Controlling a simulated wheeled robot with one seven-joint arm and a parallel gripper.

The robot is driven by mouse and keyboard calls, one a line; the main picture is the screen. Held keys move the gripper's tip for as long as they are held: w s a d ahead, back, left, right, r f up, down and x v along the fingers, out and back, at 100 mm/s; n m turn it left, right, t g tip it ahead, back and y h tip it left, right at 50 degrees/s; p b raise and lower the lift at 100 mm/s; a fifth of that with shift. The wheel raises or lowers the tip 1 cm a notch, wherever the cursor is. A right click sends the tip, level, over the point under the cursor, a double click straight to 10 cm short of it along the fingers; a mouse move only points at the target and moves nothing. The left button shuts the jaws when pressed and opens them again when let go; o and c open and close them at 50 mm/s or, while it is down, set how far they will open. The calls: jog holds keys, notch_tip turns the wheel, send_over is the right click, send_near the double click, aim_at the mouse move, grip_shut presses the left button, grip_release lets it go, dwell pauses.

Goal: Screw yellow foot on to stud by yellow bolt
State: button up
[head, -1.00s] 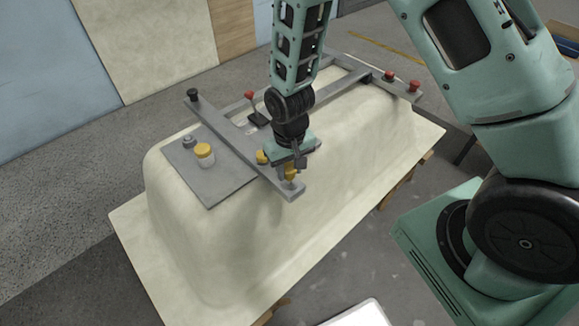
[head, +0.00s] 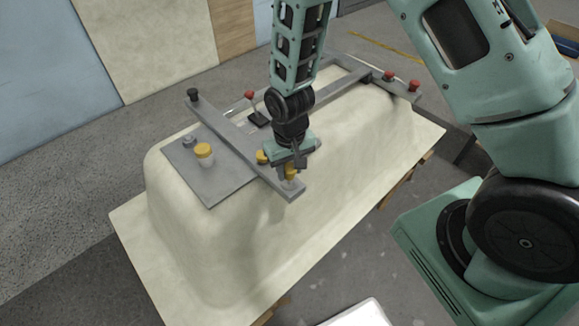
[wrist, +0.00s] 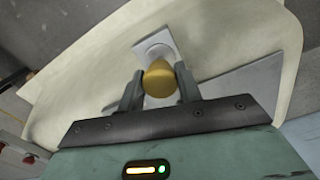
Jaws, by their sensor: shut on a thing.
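My gripper (wrist: 161,88) is shut on the yellow foot (wrist: 158,79), which sits between its two fingers in the wrist view. In the head view the yellow foot (head: 290,171) is at the front end of the grey frame's crossbar (head: 250,149), partly behind my gripper (head: 297,163). The stud under the foot is hidden, so I cannot tell how far the foot is on it. A yellow bolt head (head: 262,157) shows on the crossbar just left of my gripper.
The frame lies on an upturned cream bathtub shell (head: 330,185). A grey plate (head: 215,185) left of the crossbar carries a yellow-capped jar (head: 204,155) and a small grey part (head: 189,141). Red knobs (head: 388,76) and a black knob (head: 192,94) stand on the frame.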

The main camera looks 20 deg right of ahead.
aim_at(289, 167)
jog(key=shift+f+b, duration=1)
jog(key=shift+f, duration=0.3)
jog(key=o, duration=1.1)
jog(key=shift+c, duration=0.2)
jog(key=shift+r, duration=0.1)
notch_tip(289, 167, up, 17)
jog(key=b, duration=0.1)
jog(key=shift+r, duration=0.15)
jog(key=shift+c, duration=0.2)
